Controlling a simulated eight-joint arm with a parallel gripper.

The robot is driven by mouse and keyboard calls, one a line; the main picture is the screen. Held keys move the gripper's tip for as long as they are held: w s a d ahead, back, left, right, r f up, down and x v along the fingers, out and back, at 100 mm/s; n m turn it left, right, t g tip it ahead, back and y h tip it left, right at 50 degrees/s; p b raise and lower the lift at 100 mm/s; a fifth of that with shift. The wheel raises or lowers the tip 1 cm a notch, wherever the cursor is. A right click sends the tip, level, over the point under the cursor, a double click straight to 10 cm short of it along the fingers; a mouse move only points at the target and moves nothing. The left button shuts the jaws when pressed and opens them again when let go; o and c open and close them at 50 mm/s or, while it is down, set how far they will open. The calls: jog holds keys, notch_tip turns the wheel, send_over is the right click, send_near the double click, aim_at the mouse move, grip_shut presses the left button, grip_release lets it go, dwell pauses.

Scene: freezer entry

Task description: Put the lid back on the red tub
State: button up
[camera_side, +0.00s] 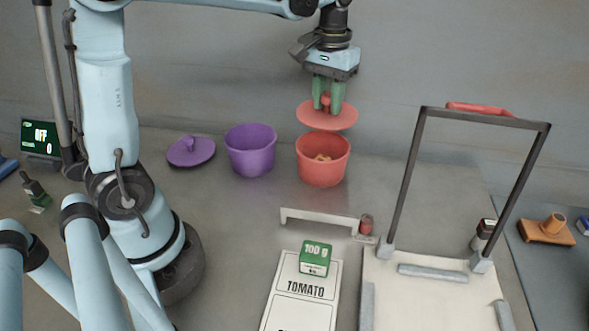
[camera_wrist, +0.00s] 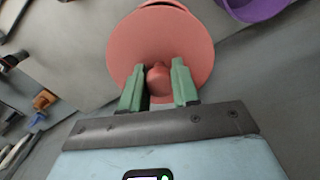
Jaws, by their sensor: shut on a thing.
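The red tub (camera_side: 323,167) stands open on the grey counter, with some small yellowish pieces visible inside. My gripper (camera_side: 328,100) is shut on the knob of the red lid (camera_side: 314,121). It holds the lid above the tub, apart from it and roughly level. In the wrist view, the green fingers of my gripper (camera_wrist: 158,83) are on either side of the knob, and the round lid (camera_wrist: 160,35) hides most of the tub below.
A purple tub (camera_side: 250,154) stands open left of the red tub, with its purple lid (camera_side: 190,151) on the counter beside it.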

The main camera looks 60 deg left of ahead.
aim_at(325, 114)
jog(key=shift+s+a+f, duration=0.1)
jog(key=shift+s+f, duration=0.1)
jog(key=shift+f, duration=2.95)
jog(key=shift+f, duration=0.2)
jog(key=o, duration=1.6)
jog(key=shift+r, duration=0.1)
jog(key=shift+r, duration=3.4)
